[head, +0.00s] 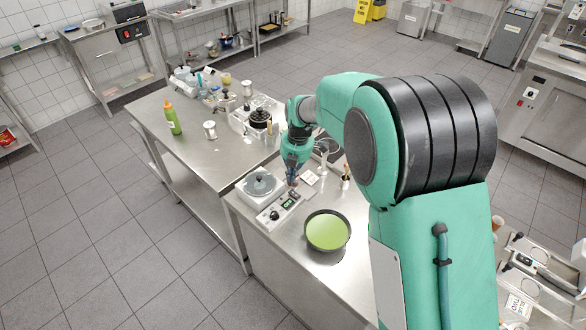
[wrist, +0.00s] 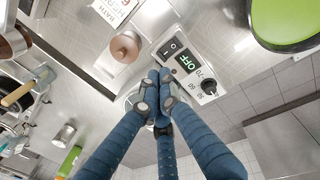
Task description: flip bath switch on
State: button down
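The bath (head: 244,198) is a pale box with a grey round lid on the near steel counter. Its control panel (head: 282,210) has a rocker switch (wrist: 172,47), a green-lit display (wrist: 187,63) reading OFF, and a black dial (wrist: 208,86). My gripper (head: 292,178) is above the switch end of the panel. In the wrist view my gripper (wrist: 160,82) has its blue fingers drawn together, empty, with the tips beside the switch and display. I cannot tell whether they touch the panel. The fingers hide much of the bath in the wrist view.
A dark pan with green contents (head: 327,230) stands right of the panel. A black-lidded pot (head: 260,119) and a green bottle (head: 172,117) are on the farther counter.

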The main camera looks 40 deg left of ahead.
aim_at(289, 191)
jog(key=shift+a+f+b, duration=0.15)
jog(key=shift+a+f, duration=0.05)
jog(key=shift+f, duration=1.25)
jog(key=shift+a+f+b, duration=0.15)
jog(key=shift+a+f, duration=0.05)
jog(key=shift+f, duration=1.25)
jog(key=shift+a+f+h+p, duration=0.25)
jog(key=shift+h+p, duration=0.25)
jog(key=shift+p, duration=0.4)
jog(key=shift+f, duration=0.2)
jog(key=shift+d+r, duration=0.3)
jog(key=shift+d, duration=0.45)
jog(key=shift+r, duration=0.1)
